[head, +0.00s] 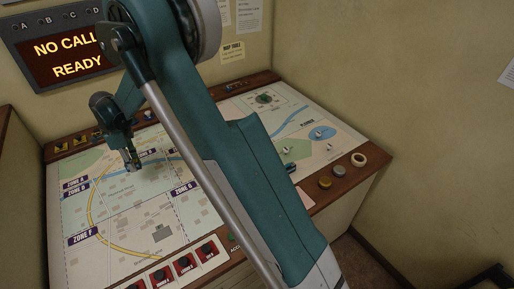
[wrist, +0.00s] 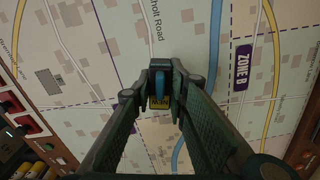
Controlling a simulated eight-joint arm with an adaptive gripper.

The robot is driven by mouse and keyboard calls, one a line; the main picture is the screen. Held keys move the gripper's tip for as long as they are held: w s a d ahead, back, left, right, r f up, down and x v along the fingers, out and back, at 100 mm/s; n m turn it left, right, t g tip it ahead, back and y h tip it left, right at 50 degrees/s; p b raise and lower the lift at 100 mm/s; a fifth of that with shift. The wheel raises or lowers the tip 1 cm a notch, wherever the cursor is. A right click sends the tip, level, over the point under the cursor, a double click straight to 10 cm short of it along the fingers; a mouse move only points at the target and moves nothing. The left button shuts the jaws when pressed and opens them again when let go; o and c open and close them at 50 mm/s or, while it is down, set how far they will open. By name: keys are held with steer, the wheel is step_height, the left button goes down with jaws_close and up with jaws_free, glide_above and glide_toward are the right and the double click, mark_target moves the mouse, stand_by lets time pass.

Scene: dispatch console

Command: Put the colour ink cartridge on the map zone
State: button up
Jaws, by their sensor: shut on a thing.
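My gripper (head: 131,163) is low over the left part of the map table (head: 125,205), near the blue river line. In the wrist view its fingers (wrist: 160,78) are closed on a small dark piece with a blue stripe and a yellow label, which looks like the colour ink cartridge (wrist: 159,88). The fingers hide its sides. I cannot tell whether it touches the map. A purple Zone B label (wrist: 243,64) is printed to the right of the gripper in the wrist view. In the head view, Zone F (head: 83,238) and Zone G (head: 184,188) labels show.
Red buttons (head: 184,264) line the front edge. A pale ring (head: 358,160) and round knobs lie on the right wooden rim. A lit call board (head: 65,55) stands behind. Yellow cylinders (wrist: 42,168) show at the wrist view's lower left. The map around the gripper is clear.

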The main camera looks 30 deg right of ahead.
steer(key=d+m, duration=0.4)
steer(key=d, duration=2)
steer(key=m, duration=1.1)
glide_above(308, 153)
steer(key=shift+s+r, duration=0.1)
steer(key=shift+f, duration=3.1)
steer(key=shift+b, duration=0.3)
steer(key=shift+f, duration=1.9)
steer(key=shift+f, duration=0.15)
